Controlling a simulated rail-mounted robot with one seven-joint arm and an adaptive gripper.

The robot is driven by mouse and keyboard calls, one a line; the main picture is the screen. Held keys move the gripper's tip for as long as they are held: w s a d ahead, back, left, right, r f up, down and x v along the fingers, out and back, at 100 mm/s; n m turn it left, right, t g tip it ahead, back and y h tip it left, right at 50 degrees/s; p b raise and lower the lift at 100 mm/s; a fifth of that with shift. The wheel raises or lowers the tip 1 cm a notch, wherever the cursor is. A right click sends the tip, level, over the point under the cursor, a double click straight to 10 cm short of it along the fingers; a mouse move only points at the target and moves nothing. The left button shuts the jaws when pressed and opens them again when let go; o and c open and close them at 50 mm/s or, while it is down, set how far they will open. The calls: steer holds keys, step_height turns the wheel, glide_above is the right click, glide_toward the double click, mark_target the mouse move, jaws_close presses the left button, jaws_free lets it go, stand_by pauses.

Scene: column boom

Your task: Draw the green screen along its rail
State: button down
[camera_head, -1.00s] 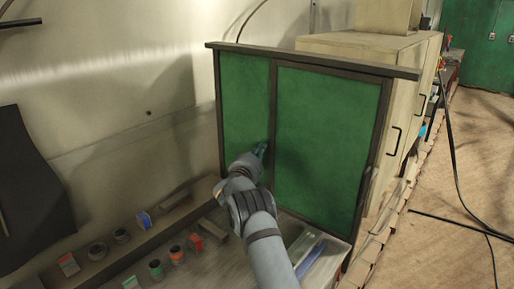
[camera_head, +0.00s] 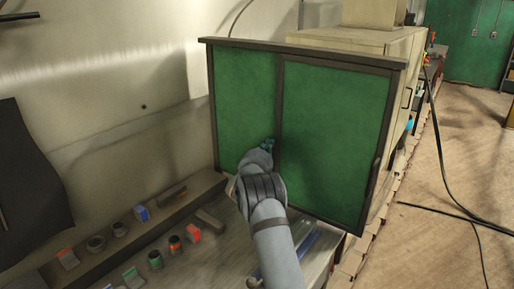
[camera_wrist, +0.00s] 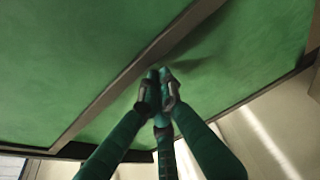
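The green screen (camera_head: 335,140) is a dark-framed panel hanging under a dark rail (camera_head: 300,54). A second green panel (camera_head: 242,100) shows to its left. My gripper (camera_head: 266,146) is at the lower part of the screen's left upright (camera_head: 280,110), just on its left side. In the wrist view the fingers (camera_wrist: 160,80) are drawn together close to this dark upright (camera_wrist: 125,75), with nothing visible between them. I cannot tell whether they touch it. A small dark handle (camera_head: 374,172) shows on the screen's right edge.
Beige cabinets (camera_head: 395,65) stand behind the screen. Small tins (camera_head: 155,259) and boxes stand on the bench at lower left, with blue and clear strips (camera_head: 308,243) beside my arm. A black cable (camera_head: 440,150) runs over the floor at right.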

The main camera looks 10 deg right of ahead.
steer(key=shift+w+f, duration=0.1)
steer(key=shift+w, duration=0.3)
steer(key=shift+w+a+p, duration=0.15)
steer(key=shift+p, duration=0.3)
steer(key=shift+w+a+f+p, duration=0.1)
steer(key=shift+w+a+p, duration=0.85)
steer(key=shift+w+p, duration=0.25)
steer(key=shift+a+f, duration=0.15)
steer(key=shift+a, duration=0.05)
steer(key=b+v, duration=0.4)
steer(key=v, duration=0.5)
steer(key=shift+s+b, duration=0.3)
steer(key=shift+s, duration=0.05)
steer(key=shift+w+a, duration=0.1)
